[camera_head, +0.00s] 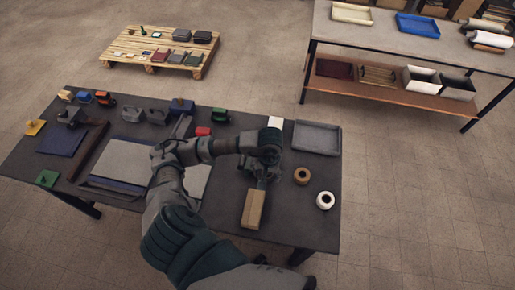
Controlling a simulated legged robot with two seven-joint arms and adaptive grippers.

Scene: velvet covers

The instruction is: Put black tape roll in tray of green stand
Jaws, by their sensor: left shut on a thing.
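My left gripper (261,184) points down over the right part of the dark table. It is shut on a small dark thing, mostly hidden by the fingers; I cannot tell for sure that it is the black tape roll. No other black roll shows. A brown tape roll (302,176) and a white tape roll (325,200) lie to the gripper's right. A green piece (219,115) stands at the table's back, and a flat green piece (47,179) lies at the left edge. I cannot tell which is the green stand. My right gripper is not in view.
A tan block (253,210) lies just below the gripper. A grey tray (316,138) sits at the table's back right. Grey boards (124,160), a red block (203,131) and several small items fill the left and back. A pallet (160,50) and a shelved bench (400,38) stand beyond.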

